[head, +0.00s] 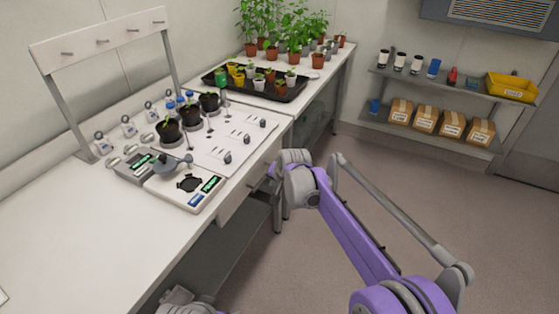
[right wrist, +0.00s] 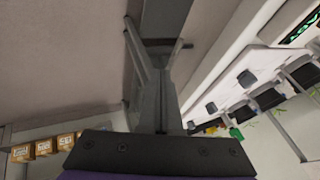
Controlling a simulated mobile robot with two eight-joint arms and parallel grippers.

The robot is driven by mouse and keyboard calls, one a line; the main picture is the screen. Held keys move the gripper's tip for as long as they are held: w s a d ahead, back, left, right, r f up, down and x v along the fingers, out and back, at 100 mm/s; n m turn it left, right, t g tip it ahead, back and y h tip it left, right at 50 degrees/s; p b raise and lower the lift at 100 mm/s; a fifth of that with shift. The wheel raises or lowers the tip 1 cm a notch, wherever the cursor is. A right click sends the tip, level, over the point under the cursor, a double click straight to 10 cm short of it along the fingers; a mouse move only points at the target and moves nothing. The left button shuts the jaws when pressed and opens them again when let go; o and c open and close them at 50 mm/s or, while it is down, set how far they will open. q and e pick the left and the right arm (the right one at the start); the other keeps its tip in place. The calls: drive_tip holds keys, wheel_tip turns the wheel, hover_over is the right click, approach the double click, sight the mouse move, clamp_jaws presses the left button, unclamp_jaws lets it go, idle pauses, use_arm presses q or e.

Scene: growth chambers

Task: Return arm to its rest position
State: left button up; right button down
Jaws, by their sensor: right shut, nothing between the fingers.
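My right arm (head: 350,235), purple and grey, comes in from the lower right of the head view. It reaches forward to the right of the white bench (head: 75,240). My right gripper (head: 272,171) is close to the bench's front edge, partly hidden by its own wrist, and I cannot tell if it touches. The right wrist view also shows the right gripper (right wrist: 160,45), shut with nothing held. A grey and purple part of my body shows at the bottom edge of the head view. My left gripper does not show.
The bench carries a scale (head: 187,185), several potted seedlings, a white panel (head: 222,140) with small fittings and a black tray (head: 290,93) of pots. A wall shelf (head: 460,88) with cups, a yellow bin (head: 511,88) and boxes stands at the back right. The floor (head: 480,210) is clear.

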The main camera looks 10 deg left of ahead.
drive_tip(key=s+d+r+n+h+p, duration=0.1)
drive_tip(key=s+d+r, duration=0.3)
drive_tip(key=s+d, duration=0.35)
drive_tip(key=s+d+r+h+p, duration=0.1)
drive_tip(key=s+d+r+p, duration=0.1)
drive_tip(key=s+d+r, duration=0.45)
drive_tip(key=s+d+f+h+p, duration=0.1)
drive_tip(key=s+d+f, duration=0.2)
drive_tip(key=s+d, duration=0.4)
drive_tip(key=s+d+f+n+p, duration=0.1)
drive_tip(key=s+d, duration=0.7)
drive_tip(key=s, duration=0.9)
wheel_tip(320, 180, down, 2)
drive_tip(key=shift+f+n+h+p, duration=0.15)
drive_tip(key=shift+n+h+p, duration=0.2)
drive_tip(key=shift+p, duration=0.2)
drive_tip(key=shift+d, duration=0.1)
